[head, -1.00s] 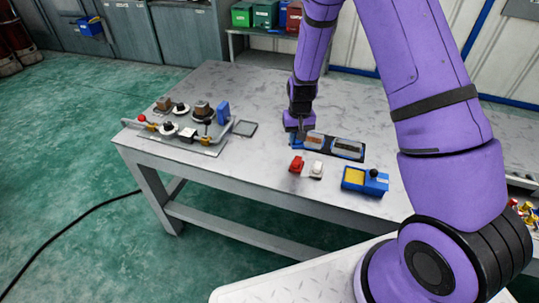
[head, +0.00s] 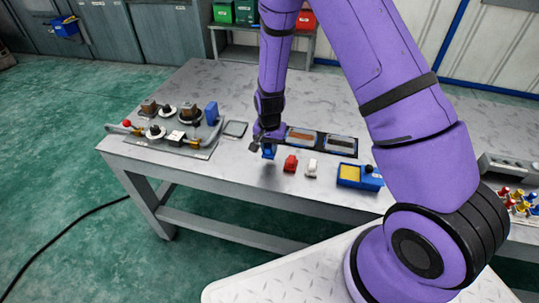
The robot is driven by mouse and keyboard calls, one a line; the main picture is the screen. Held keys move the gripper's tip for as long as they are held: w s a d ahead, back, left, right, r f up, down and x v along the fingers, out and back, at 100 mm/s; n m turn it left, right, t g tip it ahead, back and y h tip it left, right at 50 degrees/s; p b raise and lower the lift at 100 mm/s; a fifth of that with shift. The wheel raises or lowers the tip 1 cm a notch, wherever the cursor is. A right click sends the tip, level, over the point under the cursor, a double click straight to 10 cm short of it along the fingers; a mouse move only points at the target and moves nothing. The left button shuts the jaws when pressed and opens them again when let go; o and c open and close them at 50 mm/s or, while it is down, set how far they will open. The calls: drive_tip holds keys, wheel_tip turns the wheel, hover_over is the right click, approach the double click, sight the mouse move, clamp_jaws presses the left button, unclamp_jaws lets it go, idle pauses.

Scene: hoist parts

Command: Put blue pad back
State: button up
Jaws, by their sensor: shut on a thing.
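My gripper (head: 263,146) is shut on the blue pad (head: 268,153). It holds the pad low, at or just above the table, to the left of the red pad (head: 290,163). Whether the blue pad touches the table cannot be told. The fingers and my wrist hide part of it. The white pad (head: 311,168) is to the right of the red one, with a small gap between them.
A dark tray (head: 322,143) with two panels lies behind the pads. A blue box with a yellow top (head: 350,173) is to the right. A plate of hoist parts (head: 190,150) and a flat grey square (head: 235,129) are left. The table (head: 225,170) is bare left of the pads.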

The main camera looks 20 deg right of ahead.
sight(270, 155)
drive_tip(key=shift+f, duration=2)
drive_tip(key=o, duration=1)
drive_tip(key=shift+f, duration=0.1)
drive_tip(key=shift+c, duration=0.2)
wheel_tip(270, 155, up, 12)
drive_tip(key=shift+r, duration=0.25)
